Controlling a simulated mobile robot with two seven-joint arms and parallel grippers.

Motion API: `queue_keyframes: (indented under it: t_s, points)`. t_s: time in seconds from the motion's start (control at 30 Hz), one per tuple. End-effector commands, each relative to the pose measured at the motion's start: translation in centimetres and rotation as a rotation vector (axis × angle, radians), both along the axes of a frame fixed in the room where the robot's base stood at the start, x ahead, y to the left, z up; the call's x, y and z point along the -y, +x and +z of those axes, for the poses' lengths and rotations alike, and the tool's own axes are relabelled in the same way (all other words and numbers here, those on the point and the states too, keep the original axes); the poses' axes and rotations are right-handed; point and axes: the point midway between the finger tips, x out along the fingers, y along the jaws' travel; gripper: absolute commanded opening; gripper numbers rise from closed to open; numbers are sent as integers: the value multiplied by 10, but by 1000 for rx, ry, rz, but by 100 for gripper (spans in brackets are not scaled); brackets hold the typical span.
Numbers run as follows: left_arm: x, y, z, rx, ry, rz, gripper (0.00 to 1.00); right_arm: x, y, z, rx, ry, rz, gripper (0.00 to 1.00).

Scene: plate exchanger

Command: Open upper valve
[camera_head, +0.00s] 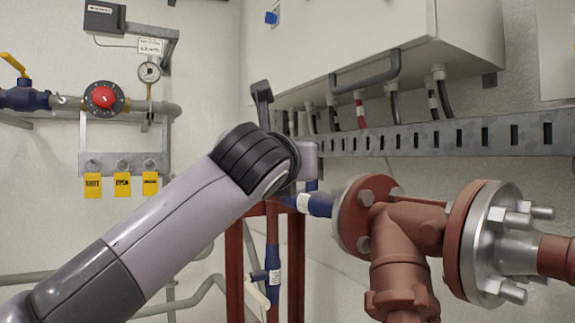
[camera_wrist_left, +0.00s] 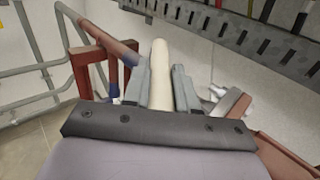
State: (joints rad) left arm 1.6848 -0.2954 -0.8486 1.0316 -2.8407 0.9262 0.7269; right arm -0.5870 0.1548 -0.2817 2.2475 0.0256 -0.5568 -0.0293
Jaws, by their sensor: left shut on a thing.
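The upper valve's blue body (camera_head: 318,204) sits on the pipe left of a red flange in the head view. A cream lever (camera_wrist_left: 160,54) stands between the two grey fingers of my left gripper (camera_wrist_left: 160,78) in the left wrist view. The gripper is shut on this lever. In the head view my left arm reaches in from the lower left and hides the lever and most of the gripper. A lower blue valve (camera_head: 272,262) with a cream lever (camera_head: 257,297) hangs below. My right gripper is in neither view.
Red flanged piping (camera_head: 402,255) stands close on the right. A grey slotted rail (camera_head: 440,138) and an electrical cabinet (camera_head: 330,40) are on the wall behind and above. A red frame (camera_head: 235,270) stands below my wrist. A gauge, red knob and yellow tags are at left.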

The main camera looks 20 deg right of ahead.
Motion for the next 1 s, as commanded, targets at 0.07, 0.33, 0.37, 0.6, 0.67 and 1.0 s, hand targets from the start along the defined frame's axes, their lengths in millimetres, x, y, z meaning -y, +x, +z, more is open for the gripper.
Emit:
queue_keyframes:
  t_s: [0.07,0.33,0.37,0.6,0.67,1.0]
  points:
    - [1,0,-2,-5,2,1,0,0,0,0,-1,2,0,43]
    - [2,0,-2,-6,2,1,0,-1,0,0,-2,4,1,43]
    - [2,0,-2,-6,2,0,0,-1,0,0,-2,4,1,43]
    - [1,0,-2,-5,2,0,52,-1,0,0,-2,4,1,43]
    - [1,0,-1,-4,1,0,52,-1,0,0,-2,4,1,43]
    - [1,0,0,-2,1,0,52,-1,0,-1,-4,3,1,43]
